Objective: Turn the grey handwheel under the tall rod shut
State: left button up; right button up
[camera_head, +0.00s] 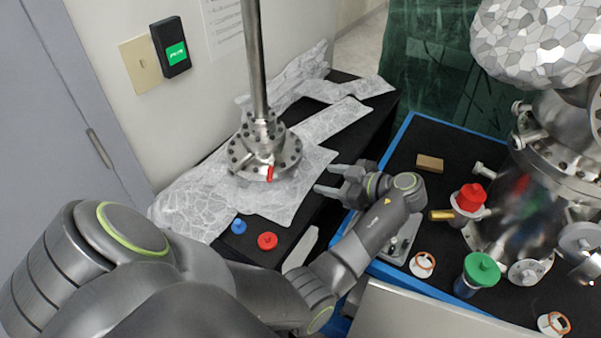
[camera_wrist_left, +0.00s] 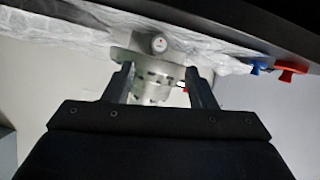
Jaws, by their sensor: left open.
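The tall rod (camera_head: 254,60) stands upright on a bolted metal flange (camera_head: 240,157), which rests on crinkled foil on a dark bench. A small red part (camera_head: 270,174) shows at the flange's front. I cannot make out the grey handwheel in the head view. In the left wrist view, a round grey knob with a red dot (camera_wrist_left: 158,43), possibly the handwheel, faces the camera below the foil. My left gripper (camera_head: 325,178) is open and empty, right of the flange and apart from it, pointing toward it. In the wrist view its fingertips (camera_wrist_left: 160,74) frame the metal fitting beyond.
Blue (camera_head: 239,226) and red (camera_head: 267,241) caps lie at the bench's front. At right, a blue-edged cart (camera_head: 405,130) carries a steel chamber (camera_head: 520,195), a red-topped part (camera_head: 470,197), a green-topped part (camera_head: 482,270) and a wooden block (camera_head: 429,163). The wall is behind the rod.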

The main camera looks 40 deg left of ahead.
aim_at(296, 173)
pick_arm(q)
jog(key=x, duration=0.9)
jog(key=shift+a+f+b, duration=0.15)
jog(key=shift+a+b, duration=0.15)
jog(key=shift+a, duration=0.05)
pick_arm(e)
jog(key=shift+a+f, duration=0.35)
jog(key=shift+a, duration=0.25)
pick_arm(q)
jog(key=shift+c, duration=0.2)
pick_arm(e)
jog(key=shift+d, duration=0.15)
pick_arm(q)
jog(key=c, duration=0.9)
pick_arm(e)
jog(key=shift+d, duration=0.15)
pick_arm(q)
jog(key=m+g, duration=0.2)
jog(key=shift+w+m, duration=0.1)
jog(key=shift+m, duration=0.3)
jog(key=shift+m+g, duration=0.6)
jog(key=shift+m, duration=0.2)
pick_arm(e)
jog(key=shift+f, duration=0.15)
